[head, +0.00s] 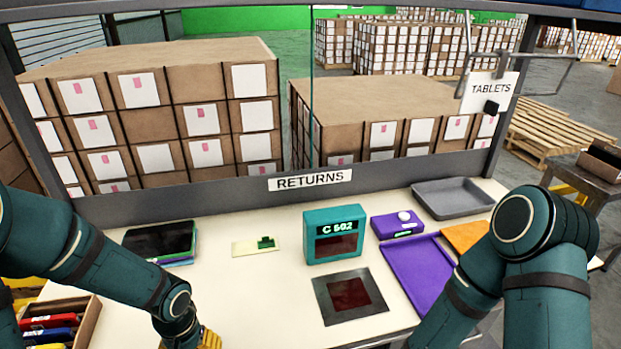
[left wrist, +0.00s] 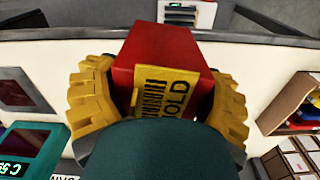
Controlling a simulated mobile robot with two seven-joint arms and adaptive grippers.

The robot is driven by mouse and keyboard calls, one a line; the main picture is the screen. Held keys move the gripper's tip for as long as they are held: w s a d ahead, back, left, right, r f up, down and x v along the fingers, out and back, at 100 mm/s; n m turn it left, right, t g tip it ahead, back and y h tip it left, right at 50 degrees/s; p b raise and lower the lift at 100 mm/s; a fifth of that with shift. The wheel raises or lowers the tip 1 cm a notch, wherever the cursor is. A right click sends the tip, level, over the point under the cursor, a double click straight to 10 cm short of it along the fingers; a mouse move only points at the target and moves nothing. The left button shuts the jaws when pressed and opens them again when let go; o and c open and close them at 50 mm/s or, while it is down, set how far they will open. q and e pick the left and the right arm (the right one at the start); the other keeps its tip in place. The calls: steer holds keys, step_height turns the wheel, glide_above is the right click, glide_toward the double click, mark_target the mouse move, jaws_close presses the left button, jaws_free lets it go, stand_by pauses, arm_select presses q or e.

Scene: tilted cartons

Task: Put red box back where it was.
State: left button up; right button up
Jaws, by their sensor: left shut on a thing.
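The red box (left wrist: 165,50) has a yellow label reading "HOLD" on one face. In the left wrist view my left gripper (left wrist: 158,95) has its yellow fingers on either side of the box and is shut on it. In the head view only a bit of the left gripper (head: 209,340) shows at the bottom edge, and the red box is out of sight there. My right arm reaches in from the right, but its gripper is below the picture.
A cardboard carton (head: 90,330) with coloured items stands at lower left. On the white table are dark tablets (head: 160,240), a teal "C 502" device (head: 335,235), a dark pad (head: 349,296), a purple tray (head: 420,275) and a grey tray (head: 452,198). The table's left middle is largely clear.

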arm_select(q)
steer(key=w+d+m, duration=0.1)
steer(key=w+d, duration=0.4)
steer(key=d, duration=0.1)
steer(key=shift+w+d+r, duration=0.1)
steer(key=shift+w+r, duration=0.05)
steer(key=shift+r, duration=1)
steer(key=shift+w+d+r, duration=0.1)
steer(key=shift+w+r, duration=0.05)
steer(key=shift+r, duration=1)
